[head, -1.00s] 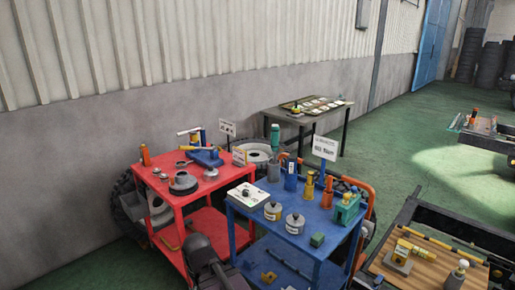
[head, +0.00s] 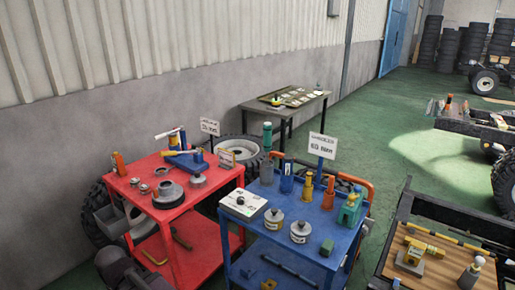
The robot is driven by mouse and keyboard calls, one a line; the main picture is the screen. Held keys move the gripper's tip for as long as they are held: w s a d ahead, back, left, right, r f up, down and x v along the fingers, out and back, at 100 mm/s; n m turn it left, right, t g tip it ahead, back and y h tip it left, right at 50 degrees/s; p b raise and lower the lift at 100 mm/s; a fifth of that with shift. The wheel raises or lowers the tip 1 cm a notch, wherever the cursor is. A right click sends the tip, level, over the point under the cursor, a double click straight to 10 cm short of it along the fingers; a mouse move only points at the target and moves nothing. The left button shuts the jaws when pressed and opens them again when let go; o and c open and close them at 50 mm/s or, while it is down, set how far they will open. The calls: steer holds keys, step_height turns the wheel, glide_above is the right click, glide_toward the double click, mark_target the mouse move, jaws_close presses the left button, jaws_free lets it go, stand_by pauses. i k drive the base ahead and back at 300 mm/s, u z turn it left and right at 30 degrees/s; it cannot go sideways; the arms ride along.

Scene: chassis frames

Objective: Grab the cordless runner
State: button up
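A yellow power tool with a grey block-like base (head: 410,258), which looks like the cordless runner, is on the wooden top (head: 440,278) at the lower right of the head view. Its yellow body lies roughly level, pointing right. It is small in the picture, so its fine details cannot be made out. My gripper's fingers are not in view.
A blue cart (head: 318,258) with bottles, tins and a sign stands left of the wooden top. A red cart (head: 205,205) with metal parts is farther left. A pale knob-topped item (head: 472,272) stands right of the tool. Green floor (head: 400,150) is open behind.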

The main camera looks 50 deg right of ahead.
mark_target(266, 144)
steer(key=z, duration=0.1)
steer(key=i, duration=0.8)
steer(key=z, duration=0.8)
steer(key=i, duration=0.75)
steer(key=z, duration=0.4)
